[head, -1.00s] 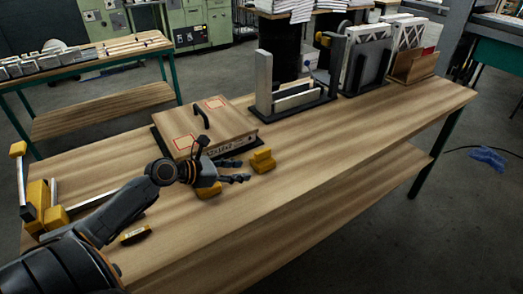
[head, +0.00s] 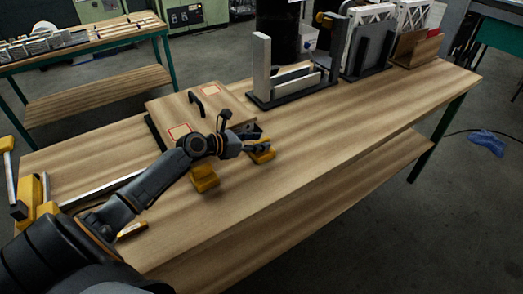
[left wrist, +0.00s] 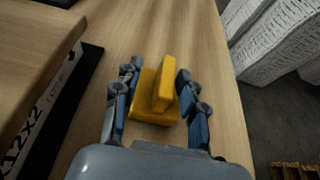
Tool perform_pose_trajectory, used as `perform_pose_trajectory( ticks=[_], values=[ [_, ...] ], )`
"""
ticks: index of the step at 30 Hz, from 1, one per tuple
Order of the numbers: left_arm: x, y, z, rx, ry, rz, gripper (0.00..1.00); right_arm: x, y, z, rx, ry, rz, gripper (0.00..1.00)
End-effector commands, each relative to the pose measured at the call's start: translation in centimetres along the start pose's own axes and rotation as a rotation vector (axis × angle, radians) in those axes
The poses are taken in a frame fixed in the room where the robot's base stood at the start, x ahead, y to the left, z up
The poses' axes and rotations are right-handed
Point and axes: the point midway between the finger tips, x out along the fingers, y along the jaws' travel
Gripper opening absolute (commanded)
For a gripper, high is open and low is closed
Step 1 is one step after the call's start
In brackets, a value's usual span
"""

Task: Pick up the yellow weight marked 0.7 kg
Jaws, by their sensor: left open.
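In the left wrist view the yellow weight (left wrist: 155,95) lies between the open fingers of my left gripper (left wrist: 158,98), with gaps on both sides. A second yellow weight (head: 204,178) sits nearer to the front, below my left forearm. I cannot read a marking on either weight. My right gripper is not in view.
A wooden box with a black handle (head: 190,108) lies behind the gripper. A black rack with upright panels (head: 290,92) stands farther back. A yellow clamp (head: 33,195) is at the left end. The table's front right is clear.

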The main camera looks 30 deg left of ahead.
Motion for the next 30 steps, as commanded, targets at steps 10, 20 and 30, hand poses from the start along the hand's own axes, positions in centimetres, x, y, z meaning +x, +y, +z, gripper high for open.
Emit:
perform_pose_trajectory(
  ticks=[10, 20, 30],
  values=[
    [4.5, -0.6, 0.6, -0.001, -0.002, 0.0, 0.41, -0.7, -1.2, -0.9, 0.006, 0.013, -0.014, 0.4],
    [4.8, -0.6, 0.5, 0.0, 0.0, -0.001, 0.29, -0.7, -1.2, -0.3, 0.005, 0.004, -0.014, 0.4],
    [4.8, -0.6, 0.5, 0.0, 0.0, -0.001, 0.0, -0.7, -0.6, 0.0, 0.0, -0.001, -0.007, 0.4]
  ],
)
